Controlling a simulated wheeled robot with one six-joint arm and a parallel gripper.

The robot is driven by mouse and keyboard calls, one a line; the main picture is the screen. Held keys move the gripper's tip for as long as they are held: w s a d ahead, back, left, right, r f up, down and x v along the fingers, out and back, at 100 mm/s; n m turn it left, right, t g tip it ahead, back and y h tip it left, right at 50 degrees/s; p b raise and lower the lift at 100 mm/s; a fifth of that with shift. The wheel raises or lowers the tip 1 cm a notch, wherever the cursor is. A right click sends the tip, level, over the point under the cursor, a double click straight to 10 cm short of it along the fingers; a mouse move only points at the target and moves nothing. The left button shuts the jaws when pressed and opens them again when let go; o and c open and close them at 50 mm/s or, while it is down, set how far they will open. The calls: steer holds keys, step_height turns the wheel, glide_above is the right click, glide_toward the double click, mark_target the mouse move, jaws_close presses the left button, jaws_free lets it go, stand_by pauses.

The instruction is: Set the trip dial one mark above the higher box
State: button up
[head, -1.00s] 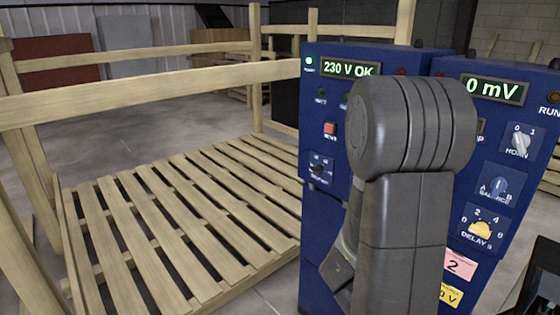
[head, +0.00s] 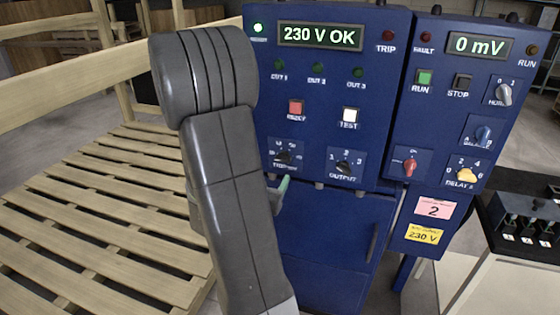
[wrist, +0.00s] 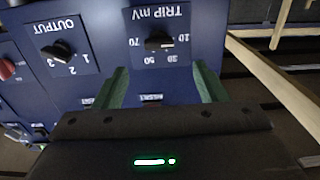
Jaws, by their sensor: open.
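The trip dial (head: 283,158) is a small black knob on the left blue cabinet, partly beside my arm in the head view. In the wrist view the trip dial (wrist: 159,42) appears upside down, labelled TRIP mV, with marks including 10, 30, 50 and 70. I cannot tell surely which mark its pointer faces. My gripper (wrist: 160,84) is open and empty, with green fingers either side of the picture below the dial and apart from it. In the head view one green fingertip shows; the rest is hidden behind my arm.
The output dial (head: 344,162) sits right of the trip dial, with a red button (head: 296,108) and white test button (head: 349,116) above. Displays read 230 V OK (head: 320,36) and 0 mV (head: 479,46). A wooden pallet (head: 110,215) lies left.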

mark_target(282, 161)
steer(key=p+x, duration=0.1)
steer(key=x, duration=0.8)
steer(key=shift+w+d, duration=0.15)
steer(key=shift+c, duration=0.4)
steer(key=c, duration=0.9)
steer(key=shift+f, duration=0.1)
